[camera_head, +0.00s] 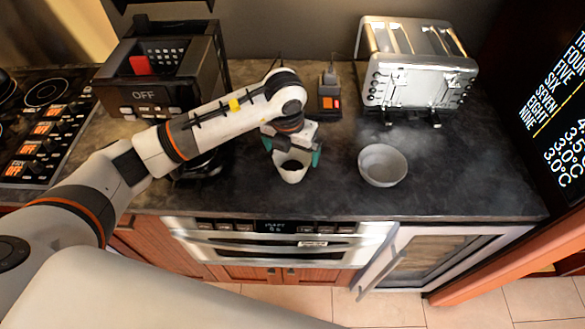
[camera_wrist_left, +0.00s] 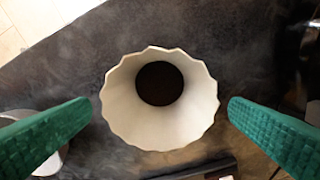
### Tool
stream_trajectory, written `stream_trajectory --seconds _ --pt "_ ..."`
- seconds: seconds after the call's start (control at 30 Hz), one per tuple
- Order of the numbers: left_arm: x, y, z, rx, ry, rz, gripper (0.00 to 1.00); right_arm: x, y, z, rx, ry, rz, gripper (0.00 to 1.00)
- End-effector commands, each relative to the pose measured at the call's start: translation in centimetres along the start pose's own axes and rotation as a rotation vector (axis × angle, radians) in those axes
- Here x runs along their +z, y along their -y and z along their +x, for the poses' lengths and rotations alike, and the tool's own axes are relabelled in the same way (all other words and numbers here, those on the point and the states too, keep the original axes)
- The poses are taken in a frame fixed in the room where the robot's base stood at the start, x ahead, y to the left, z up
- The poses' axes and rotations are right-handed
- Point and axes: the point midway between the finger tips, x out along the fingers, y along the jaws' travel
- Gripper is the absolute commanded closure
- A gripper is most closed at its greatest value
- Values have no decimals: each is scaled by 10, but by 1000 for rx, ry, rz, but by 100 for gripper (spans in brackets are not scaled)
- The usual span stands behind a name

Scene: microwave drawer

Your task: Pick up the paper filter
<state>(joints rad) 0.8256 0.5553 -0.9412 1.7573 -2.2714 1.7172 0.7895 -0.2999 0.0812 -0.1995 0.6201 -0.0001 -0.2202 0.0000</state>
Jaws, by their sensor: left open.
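The paper filter (camera_head: 291,173) is a white, fluted cup standing on the dark countertop, left of a grey bowl. In the left wrist view the paper filter (camera_wrist_left: 160,128) is seen from above, with a scalloped rim and a dark round bottom. My left gripper (camera_head: 291,154) is open above and around the filter. In the left wrist view its green fingers (camera_wrist_left: 160,107) are on either side of the filter, with a visible gap to the rim on each side. My right gripper is not in view.
The grey bowl (camera_head: 383,165) stands to the right. A silver toaster (camera_head: 415,75) and a small dark device with orange buttons (camera_head: 330,97) are behind. A black coffee machine (camera_head: 160,75) stands at back left. The oven (camera_head: 270,245) lies below the counter's front edge.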

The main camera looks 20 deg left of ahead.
Motion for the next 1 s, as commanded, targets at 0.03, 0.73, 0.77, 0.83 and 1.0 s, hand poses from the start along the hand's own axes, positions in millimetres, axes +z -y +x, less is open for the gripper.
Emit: stream_trajectory --seconds 0.03,0.73,0.77,0.83,1.0 --pt "1 0 14 1 2 1 0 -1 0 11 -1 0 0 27" --pt "0 0 22 0 0 1 46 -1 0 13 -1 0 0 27" --pt "0 0 22 0 0 1 46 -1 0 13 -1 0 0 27" --pt "0 0 22 0 0 1 46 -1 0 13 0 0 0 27" --pt "-2 2 18 0 -1 0 46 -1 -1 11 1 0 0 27"
